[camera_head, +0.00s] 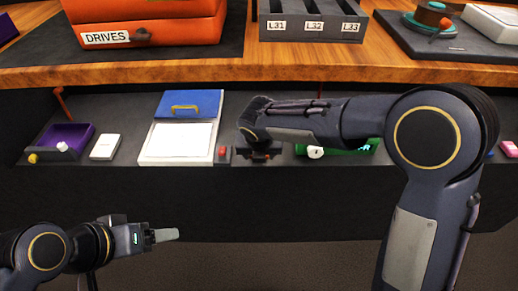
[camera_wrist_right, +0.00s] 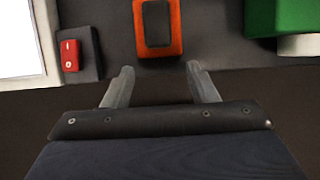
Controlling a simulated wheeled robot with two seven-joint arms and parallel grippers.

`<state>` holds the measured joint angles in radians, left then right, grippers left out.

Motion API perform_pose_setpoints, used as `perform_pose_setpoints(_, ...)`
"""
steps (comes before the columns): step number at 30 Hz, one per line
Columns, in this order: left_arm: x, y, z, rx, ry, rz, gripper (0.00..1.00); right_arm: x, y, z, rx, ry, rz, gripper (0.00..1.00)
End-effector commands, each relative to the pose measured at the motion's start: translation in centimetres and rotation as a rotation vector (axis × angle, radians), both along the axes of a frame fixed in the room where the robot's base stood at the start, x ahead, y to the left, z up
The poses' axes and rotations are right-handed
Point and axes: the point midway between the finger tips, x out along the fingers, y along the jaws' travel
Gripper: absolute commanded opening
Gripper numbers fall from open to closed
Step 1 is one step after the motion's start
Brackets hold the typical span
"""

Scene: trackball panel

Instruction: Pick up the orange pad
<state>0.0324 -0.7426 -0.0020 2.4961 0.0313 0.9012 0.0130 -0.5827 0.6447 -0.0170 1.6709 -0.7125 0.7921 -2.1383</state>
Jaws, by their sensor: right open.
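The orange pad (camera_wrist_right: 174,48), an orange frame around a dark raised centre, lies on the grey panel at the top of the right wrist view. In the head view my right arm hides it. My right gripper (camera_wrist_right: 162,86) is open and empty, with its two fingers pointing toward the pad's near edge and apart from it. In the head view the right gripper (camera_head: 260,156) is over the front of the panel. My left gripper (camera_head: 165,235) is low in front of the panel, away from the pad; its finger opening does not show clearly.
Left of the pad is a red rocker switch (camera_wrist_right: 70,55) beside a white panel (camera_head: 180,140). A green box (camera_wrist_right: 297,18) with a white cylinder (camera_wrist_right: 300,45) is at right. A purple tray (camera_head: 68,136) is farther left. A wooden shelf (camera_head: 200,71) is behind.

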Motion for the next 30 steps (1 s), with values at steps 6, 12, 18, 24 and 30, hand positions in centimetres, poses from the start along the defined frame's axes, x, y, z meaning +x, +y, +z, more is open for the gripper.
perform_pose_setpoints(6,0.0,0.0,-0.6,0.0,0.0,0.0,0.72,3.1,0.0,-0.2,0.002,0.0,-0.004,0.53)
perform_pose_setpoints(12,0.0,0.0,-1.7,0.0,0.0,0.0,0.72,5.2,0.0,-1.2,0.0,0.001,-0.001,0.53)
perform_pose_setpoints(18,0.0,0.0,-1.7,0.0,0.0,0.0,0.72,5.3,0.0,-1.1,0.001,0.001,-0.001,0.53)
perform_pose_setpoints(24,0.0,0.0,-1.6,0.0,0.0,0.0,0.72,5.3,0.0,-1.1,0.001,0.001,-0.001,0.38)
perform_pose_setpoints(30,0.0,0.0,-1.6,0.0,0.0,0.0,0.72,5.3,0.0,-1.1,0.001,0.001,-0.001,0.12)
